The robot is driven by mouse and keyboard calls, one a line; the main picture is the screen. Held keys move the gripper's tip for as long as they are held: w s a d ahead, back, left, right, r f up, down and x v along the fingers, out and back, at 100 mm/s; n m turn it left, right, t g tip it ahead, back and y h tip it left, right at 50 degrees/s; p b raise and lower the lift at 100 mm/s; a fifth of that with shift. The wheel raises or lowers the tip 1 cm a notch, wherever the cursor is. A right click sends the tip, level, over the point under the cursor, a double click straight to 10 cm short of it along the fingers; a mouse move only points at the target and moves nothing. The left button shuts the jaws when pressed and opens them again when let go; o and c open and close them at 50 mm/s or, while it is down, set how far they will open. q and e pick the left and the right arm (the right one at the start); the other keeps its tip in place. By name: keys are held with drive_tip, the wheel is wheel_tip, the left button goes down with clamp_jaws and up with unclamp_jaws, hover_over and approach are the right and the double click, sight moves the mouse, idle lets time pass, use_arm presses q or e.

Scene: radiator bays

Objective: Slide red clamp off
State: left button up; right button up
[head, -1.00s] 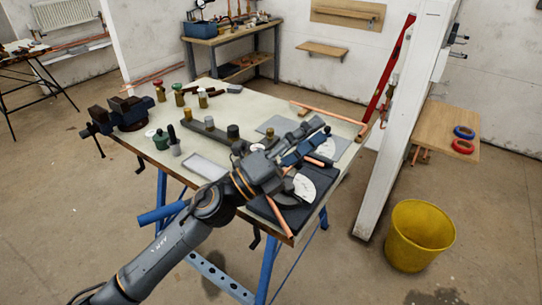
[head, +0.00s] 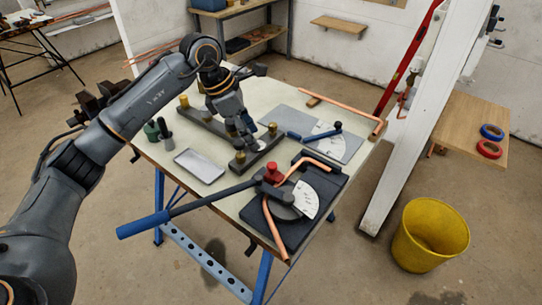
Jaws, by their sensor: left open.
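The red clamp (head: 273,172) stands upright on the pipe bender (head: 312,218), close to its pivot and the white angle dial (head: 306,198). A bent copper pipe (head: 284,182) runs through the bender and out over its near edge. The bender's long lever with a blue grip (head: 143,223) points to the left, past the table edge. My left gripper (head: 246,132) points down over the table, behind and left of the red clamp and apart from it. It is open, and I see nothing held in it. My right gripper is not in view.
Below my left gripper lies a dark bar with brass and dark posts (head: 237,161). A grey tray (head: 200,165) lies left of the bender. A smaller bender with a blue handle (head: 308,135) is behind. A yellow bucket (head: 430,236) stands on the floor at right.

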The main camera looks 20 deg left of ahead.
sight(271, 165)
use_arm(q)
drive_tip(key=p+x, duration=0.2)
drive_tip(key=x, duration=0.8)
drive_tip(key=shift+w+d+f, duration=0.15)
drive_tip(key=shift+d+f, duration=0.1)
drive_tip(key=shift+f, duration=0.1)
drive_tip(key=shift+w+d+f, duration=0.1)
drive_tip(key=shift+f, duration=0.3)
drive_tip(key=shift+c, duration=0.6)
drive_tip(key=c, duration=0.7)
clamp_jaws()
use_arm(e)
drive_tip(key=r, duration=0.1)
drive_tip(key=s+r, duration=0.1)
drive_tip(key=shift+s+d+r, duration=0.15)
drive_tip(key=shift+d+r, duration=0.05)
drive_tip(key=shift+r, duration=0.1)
